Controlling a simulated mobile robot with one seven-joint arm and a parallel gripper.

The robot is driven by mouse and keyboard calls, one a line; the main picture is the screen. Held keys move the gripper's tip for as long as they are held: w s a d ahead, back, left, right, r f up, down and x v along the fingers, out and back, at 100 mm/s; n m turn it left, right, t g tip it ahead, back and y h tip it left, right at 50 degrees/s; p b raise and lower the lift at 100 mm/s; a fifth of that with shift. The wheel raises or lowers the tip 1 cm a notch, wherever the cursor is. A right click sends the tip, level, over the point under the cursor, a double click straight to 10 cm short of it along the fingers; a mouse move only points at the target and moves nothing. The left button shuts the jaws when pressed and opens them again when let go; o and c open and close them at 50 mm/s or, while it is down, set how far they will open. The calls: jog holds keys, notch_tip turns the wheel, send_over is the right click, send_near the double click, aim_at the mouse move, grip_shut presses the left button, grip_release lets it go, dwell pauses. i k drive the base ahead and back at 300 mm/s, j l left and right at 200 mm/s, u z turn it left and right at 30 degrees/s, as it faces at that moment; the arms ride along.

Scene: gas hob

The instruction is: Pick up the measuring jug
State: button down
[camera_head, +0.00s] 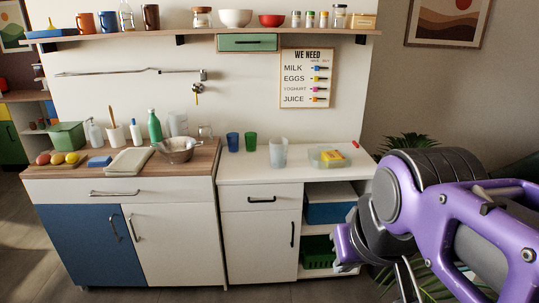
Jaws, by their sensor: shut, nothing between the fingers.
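The measuring jug appears to be the translucent, pale container (278,153) standing upright on the white counter, right of a green cup. Another clear, tall container (178,124) stands at the back of the wooden counter; I cannot tell its exact kind. My purple and grey arm fills the lower right. My gripper (408,284) is low at the bottom edge, partly cut off by the frame. It is shut and empty, well apart from the jug, lower and to its right.
Blue (233,141) and green (250,141) cups stand left of the jug. A clear box with a yellow item (329,156) is to its right. A metal colander (176,150) sits on the wooden counter (205,160). A shelf (220,35) runs above. The white counter's front is clear.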

aim_at(278, 146)
jog(key=i+l+u, duration=0.4)
jog(key=i, duration=0.25)
jog(key=i+l+u, duration=0.4)
jog(key=i+l, duration=0.1)
jog(key=i, duration=0.1)
